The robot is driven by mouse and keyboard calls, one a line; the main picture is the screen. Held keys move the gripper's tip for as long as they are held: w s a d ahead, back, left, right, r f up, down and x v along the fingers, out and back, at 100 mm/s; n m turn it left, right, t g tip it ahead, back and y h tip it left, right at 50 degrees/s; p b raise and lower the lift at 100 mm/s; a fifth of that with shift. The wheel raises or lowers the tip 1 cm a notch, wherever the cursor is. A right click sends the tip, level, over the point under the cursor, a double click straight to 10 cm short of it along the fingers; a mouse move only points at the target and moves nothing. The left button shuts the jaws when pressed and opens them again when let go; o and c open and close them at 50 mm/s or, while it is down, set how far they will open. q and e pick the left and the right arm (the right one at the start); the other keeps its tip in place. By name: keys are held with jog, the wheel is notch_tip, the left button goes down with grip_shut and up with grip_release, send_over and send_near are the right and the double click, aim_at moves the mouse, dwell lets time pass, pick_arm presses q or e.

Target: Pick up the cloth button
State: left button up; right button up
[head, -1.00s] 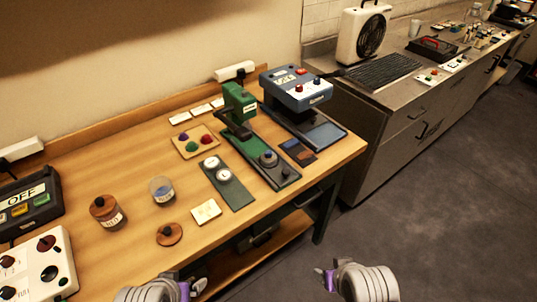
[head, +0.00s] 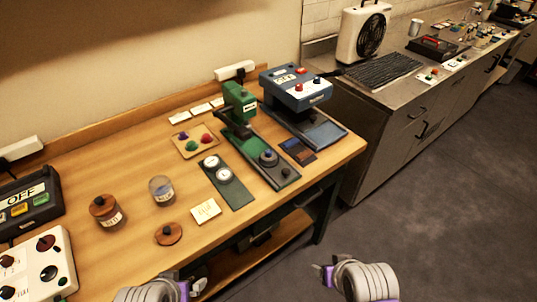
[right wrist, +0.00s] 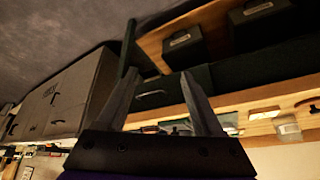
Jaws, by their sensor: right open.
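I cannot tell for certain which item is the cloth button. A small square wooden tray (head: 181,152) on the table holds a purple piece (head: 183,135), a green piece (head: 191,146) and a red piece (head: 206,138), all small and rounded. A dark green plate (head: 236,193) carries two round white-faced pieces (head: 211,162). My left gripper (head: 192,287) is low in the head view, at the table's front edge; its jaw gap is unclear. My right gripper (head: 324,274) is past the table's front edge, over the floor. In the right wrist view it (right wrist: 158,82) is open and empty.
A green hand press (head: 239,104) and a blue press (head: 296,90) stand at the table's right end. A brown jar (head: 106,211), a glass jar (head: 161,190), a wooden lid (head: 169,234) and a pale note (head: 205,210) lie nearer. A grey counter (head: 375,125) stands beyond.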

jog(key=w+a+r+m+t+y+b, duration=0.25)
jog(key=w+a+m, duration=0.25)
jog(key=w+m, duration=0.35)
jog(key=m+t+y+b, duration=0.3)
jog(key=m+t+b, duration=0.15)
jog(key=m, duration=1.65)
send_near(270, 153)
jog(key=shift+s+d+r+b, duration=0.1)
jog(key=shift+s+b, duration=0.2)
jog(key=shift+s, duration=0.5)
jog(key=shift+w+m, duration=0.35)
jog(key=x, duration=1)
jog(key=shift+w, duration=0.25)
grip_shut()
